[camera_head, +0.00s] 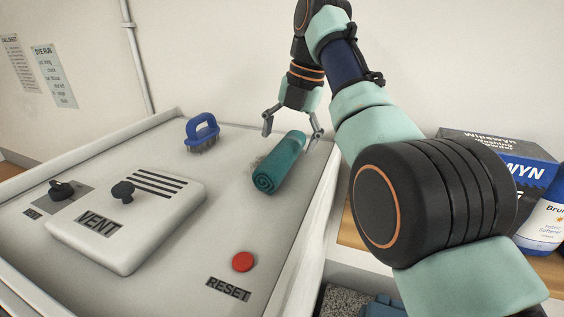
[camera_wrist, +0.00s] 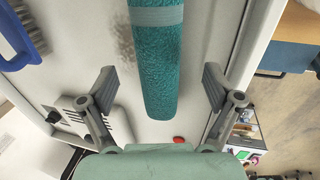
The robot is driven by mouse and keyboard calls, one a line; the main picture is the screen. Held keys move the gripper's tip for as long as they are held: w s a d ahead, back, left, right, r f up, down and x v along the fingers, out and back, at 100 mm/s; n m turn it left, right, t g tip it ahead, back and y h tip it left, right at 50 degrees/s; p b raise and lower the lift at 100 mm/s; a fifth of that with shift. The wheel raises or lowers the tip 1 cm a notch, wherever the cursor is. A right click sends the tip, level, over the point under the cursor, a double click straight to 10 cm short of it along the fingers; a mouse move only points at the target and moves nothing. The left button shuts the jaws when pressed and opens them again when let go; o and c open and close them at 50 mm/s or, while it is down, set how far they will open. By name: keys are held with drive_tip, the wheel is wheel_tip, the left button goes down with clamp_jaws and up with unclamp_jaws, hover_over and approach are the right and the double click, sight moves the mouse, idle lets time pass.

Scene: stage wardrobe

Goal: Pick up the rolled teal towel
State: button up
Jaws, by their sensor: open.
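The rolled teal towel (camera_head: 280,163) lies on the white machine top, its spiral end facing the camera. In the wrist view the towel (camera_wrist: 157,65) shows a paler band and lies between the two fingers, apart from both. My gripper (camera_head: 292,133) is open and empty. In the head view its fingers are at the towel's far end, one on either side. In the wrist view my gripper (camera_wrist: 158,85) has its fingers spread wider than the towel. The exact height of the fingertips over the surface is hard to tell.
A blue brush (camera_head: 202,133) stands left of the towel. A raised VENT panel (camera_head: 125,225) with a knob and a red RESET button (camera_head: 243,262) are on the same top. A raised rim (camera_head: 318,200) runs along the right. A box (camera_head: 498,150) and bottle (camera_head: 545,225) stand beyond it.

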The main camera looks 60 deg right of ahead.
sight(285, 146)
drive_tip(key=b+x, duration=0.2)
drive_tip(key=x, duration=0.1)
drive_tip(key=shift+w+f, duration=0.15)
drive_tip(key=shift+f, duration=0.25)
drive_tip(key=shift+r, duration=0.15)
drive_tip(key=shift+c, duration=0.4)
drive_tip(key=c, duration=1.2)
drive_tip(key=p+v, duration=0.3)
drive_tip(key=w+p+v, duration=0.1)
drive_tip(key=p+v, duration=0.2)
drive_tip(key=p, duration=0.1)
drive_tip(key=w+p+v, duration=0.1)
drive_tip(key=p+v, duration=0.2)
drive_tip(key=v, duration=0.1)
drive_tip(key=shift+w+a+r, duration=0.15)
drive_tip(key=shift+r, duration=0.15)
drive_tip(key=shift+f, duration=0.2)
